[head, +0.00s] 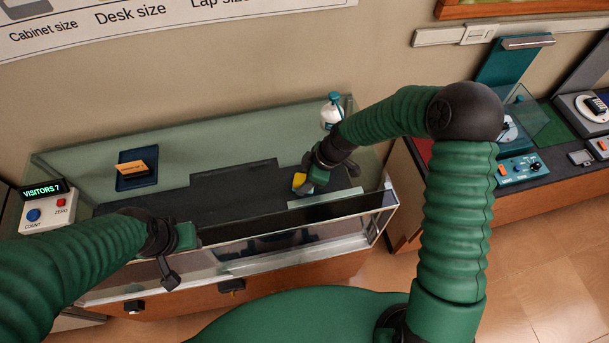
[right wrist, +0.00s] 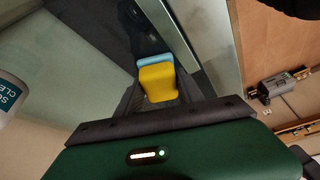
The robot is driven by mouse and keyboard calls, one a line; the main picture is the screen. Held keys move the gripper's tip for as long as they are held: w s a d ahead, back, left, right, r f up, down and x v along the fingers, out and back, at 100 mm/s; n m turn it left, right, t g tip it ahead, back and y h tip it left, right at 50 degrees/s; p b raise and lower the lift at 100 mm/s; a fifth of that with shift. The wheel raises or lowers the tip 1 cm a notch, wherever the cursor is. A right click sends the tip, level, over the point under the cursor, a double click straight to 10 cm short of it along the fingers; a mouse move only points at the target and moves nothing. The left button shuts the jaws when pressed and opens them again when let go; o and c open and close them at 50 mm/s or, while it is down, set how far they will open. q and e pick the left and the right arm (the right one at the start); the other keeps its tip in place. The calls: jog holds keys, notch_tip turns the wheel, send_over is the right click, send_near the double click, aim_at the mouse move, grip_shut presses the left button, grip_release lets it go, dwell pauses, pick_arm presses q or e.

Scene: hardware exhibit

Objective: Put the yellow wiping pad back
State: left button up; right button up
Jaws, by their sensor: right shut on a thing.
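The yellow wiping pad (head: 300,181) shows at the tip of my right gripper (head: 304,187) in the head view, above the display case's dark top. In the right wrist view the yellow pad (right wrist: 157,83) has a light blue layer along its far side and sits between the dark fingers. My right gripper is shut on it.
The glass display case (head: 250,265) has a raised front rim. A white bottle with a teal cap (head: 331,112) stands behind my right forearm, and the bottle (right wrist: 10,95) also shows at the wrist view's left edge. A visitor counter (head: 46,208) stands at far left.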

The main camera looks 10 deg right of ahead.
jog(key=shift+f, duration=0.2)
jog(key=o, duration=1.3)
jog(key=shift+d, duration=0.15)
jog(key=shift+r, duration=0.25)
jog(key=b+v, duration=0.4)
jog(key=v, duration=0.8)
jog(key=s+d+f+m+t+h, duration=0.1)
jog(key=s+d+f+m+h, duration=0.1)
jog(key=s+m, duration=0.5)
jog(key=s+d+f+m+h, duration=0.2)
jog(key=s+m, duration=0.4)
jog(key=s, duration=0.2)
jog(key=s+b+x, duration=0.2)
jog(key=b+x, duration=0.8)
jog(key=shift+w+f+b, duration=0.15)
jog(key=shift+f+b, duration=0.15)
jog(key=shift+f, duration=0.45)
